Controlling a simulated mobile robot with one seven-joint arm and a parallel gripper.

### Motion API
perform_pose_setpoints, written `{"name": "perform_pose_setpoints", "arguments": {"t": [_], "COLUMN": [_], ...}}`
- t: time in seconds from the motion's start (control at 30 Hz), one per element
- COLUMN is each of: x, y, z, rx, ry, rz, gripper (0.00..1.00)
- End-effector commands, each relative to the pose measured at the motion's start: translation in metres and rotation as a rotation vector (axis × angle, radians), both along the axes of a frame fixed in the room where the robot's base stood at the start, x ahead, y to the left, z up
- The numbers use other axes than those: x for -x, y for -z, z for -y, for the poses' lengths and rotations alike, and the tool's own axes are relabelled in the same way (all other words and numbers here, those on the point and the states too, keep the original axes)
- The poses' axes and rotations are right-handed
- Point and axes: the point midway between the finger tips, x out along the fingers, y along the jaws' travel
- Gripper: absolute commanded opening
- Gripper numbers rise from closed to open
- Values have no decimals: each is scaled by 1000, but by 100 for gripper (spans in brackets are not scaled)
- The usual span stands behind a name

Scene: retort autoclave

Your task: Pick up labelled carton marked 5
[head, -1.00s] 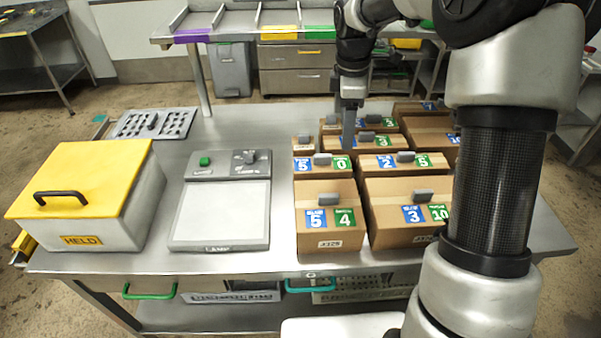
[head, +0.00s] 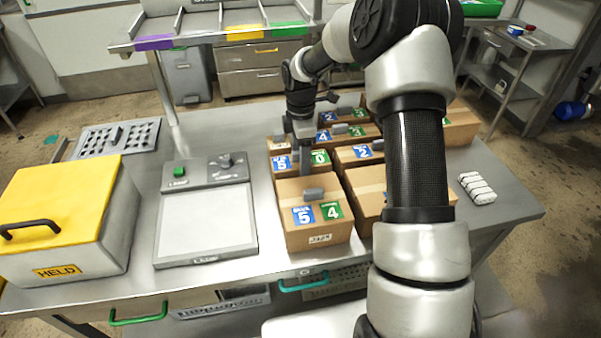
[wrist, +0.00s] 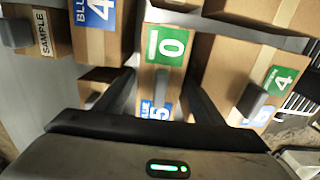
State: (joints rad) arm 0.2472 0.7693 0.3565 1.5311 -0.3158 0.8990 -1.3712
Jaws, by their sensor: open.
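A small brown carton with a blue 5 and a green 0 (head: 282,163) stands in the second row on the table. It also shows in the wrist view (wrist: 163,80), lying between the fingers. Another carton, larger, with a blue 5 and a green 4 (head: 318,236), stands in front with a grey tab on top; it appears at right in the wrist view (wrist: 272,62). My gripper (head: 304,172) is open and empty, pointing down at the 5/0 carton; its fingers (wrist: 158,78) appear on either side of it. I cannot tell how far above it they are.
Neighbouring cartons crowd close, including one marked 2 (head: 354,164) to the right and one marked blue 4 (wrist: 95,30) behind. A grey scale (head: 205,222) and a yellow-lidded box (head: 62,205) stand left. A white ribbed item (head: 477,187) lies on the clear right side.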

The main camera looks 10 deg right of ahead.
Motion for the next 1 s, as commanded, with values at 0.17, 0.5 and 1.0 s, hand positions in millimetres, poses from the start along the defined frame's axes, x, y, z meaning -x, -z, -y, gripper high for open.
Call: {"name": "perform_pose_setpoints", "arguments": {"t": [0.17, 0.5, 1.0], "x": [0, 1, 0], "y": [13, 59, 70], "z": [0, 0, 0], "rx": [-1, 0, 0], "ry": [-1, 0, 0], "rz": [0, -2, 1], "gripper": [62, 62, 41]}}
